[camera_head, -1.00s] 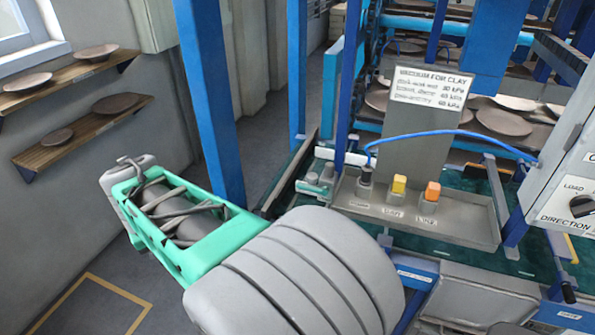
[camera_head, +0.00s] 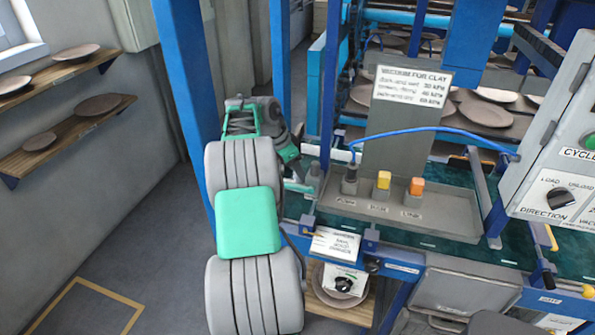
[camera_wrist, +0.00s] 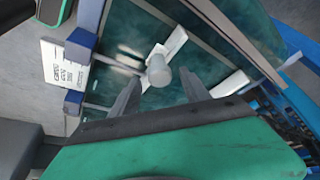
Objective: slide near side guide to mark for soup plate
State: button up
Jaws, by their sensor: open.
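In the wrist view, a pale grey round knob (camera_wrist: 158,72) stands on a white bar (camera_wrist: 175,42), which looks like a side guide, over the dark green belt (camera_wrist: 115,38). A second white bar (camera_wrist: 233,84) lies to the right. I cannot tell for sure which one is the near guide. My gripper (camera_wrist: 160,79) is open, with its two dark fingers apart on either side of the knob in the picture; no contact shows. In the head view my arm hides most of that corner of the machine. The mark for the soup plate cannot be made out.
A grey tray (camera_head: 440,218) with small holders, one yellow-topped and one orange-topped, stands right of my arm. A blue hose (camera_head: 430,130) arches above it. Blue posts (camera_head: 187,100) rise close to my arm. The control box (camera_head: 560,150) is at the right. A label plate (camera_head: 336,243) hangs at the front.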

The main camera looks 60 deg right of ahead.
jog(key=shift+s+d+f, duration=0.1)
jog(key=shift+d+f, duration=0.1)
jog(key=shift+f, duration=0.3)
grip_shut()
dwell(1.1)
